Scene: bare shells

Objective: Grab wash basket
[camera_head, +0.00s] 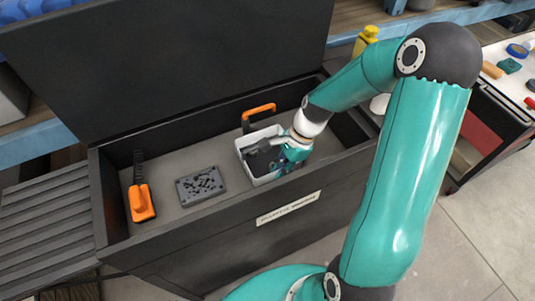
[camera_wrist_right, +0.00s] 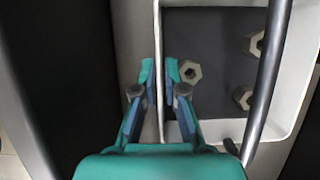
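The wash basket (camera_head: 248,143) is a light grey, open-topped bin inside the dark wash station (camera_head: 170,155), whose lid stands open. In the right wrist view the basket wall (camera_wrist_right: 159,25) runs between the fingers of my right gripper (camera_wrist_right: 160,80), one finger on each side. The fingers are close together and look shut on this wall. Hexagonal nuts (camera_wrist_right: 190,71) lie on the dark basket floor. A dark bar (camera_wrist_right: 269,80) crosses the basket's right side. In the head view my right gripper (camera_head: 285,155) partly covers the basket. My left gripper is not in view.
A yellow bottle (camera_head: 364,40) stands behind. A workbench with small items (camera_head: 509,66) is at right.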

